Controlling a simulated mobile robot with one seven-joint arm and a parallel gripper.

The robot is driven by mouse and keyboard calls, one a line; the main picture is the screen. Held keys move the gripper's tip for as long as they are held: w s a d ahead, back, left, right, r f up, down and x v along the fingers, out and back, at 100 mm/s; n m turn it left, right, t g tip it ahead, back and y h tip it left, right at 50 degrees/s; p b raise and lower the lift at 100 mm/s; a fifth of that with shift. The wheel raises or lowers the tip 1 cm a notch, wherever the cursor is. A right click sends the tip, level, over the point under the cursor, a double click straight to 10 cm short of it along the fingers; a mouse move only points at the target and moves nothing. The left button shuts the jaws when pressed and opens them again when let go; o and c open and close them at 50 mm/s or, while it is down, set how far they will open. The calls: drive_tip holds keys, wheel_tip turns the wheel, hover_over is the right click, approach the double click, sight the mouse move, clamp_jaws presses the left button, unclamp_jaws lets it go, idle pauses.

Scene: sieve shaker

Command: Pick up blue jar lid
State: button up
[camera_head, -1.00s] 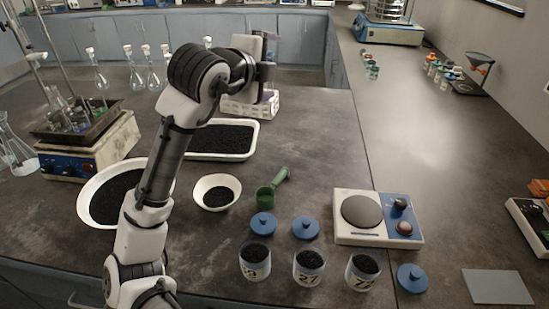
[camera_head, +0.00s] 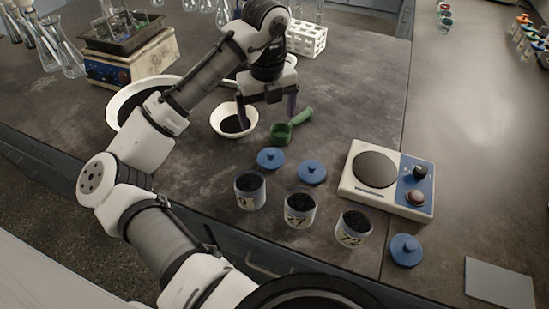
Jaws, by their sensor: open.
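Each has a small knob on top. My gripper (camera_head: 268,122) is open and points down above the bench, behind the left lid, between the white bowl and the green scoop. It appears empty and apart from the lids. Three jars with dark grains stand open in front: the left jar (camera_head: 250,190), middle jar (camera_head: 300,210) and right jar (camera_head: 353,228).
A green scoop (camera_head: 290,127) lies close to my gripper. A small white bowl (camera_head: 219,124) and a larger white bowl (camera_head: 118,107) are to the left. A grey plate (camera_head: 499,284) lies at lower right.

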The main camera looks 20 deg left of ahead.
hover_over(271, 152)
drive_tip(key=f, duration=0.5)
drive_tip(key=a+f, duration=0.1)
drive_tip(key=f, duration=0.1)
drive_tip(key=shift+w+f, duration=0.2)
drive_tip(key=shift+w, duration=0.1)
drive_tip(key=f, duration=0.3)
drive_tip(key=d+f+p, duration=0.1)
drive_tip(key=shift+s+f, duration=0.15)
drive_tip(key=shift+s, duration=0.15)
drive_tip(key=shift+f, duration=0.5)
drive_tip(key=c, duration=1.1)
drive_tip(key=shift+o, duration=0.2)
drive_tip(key=shift+r, duration=0.1)
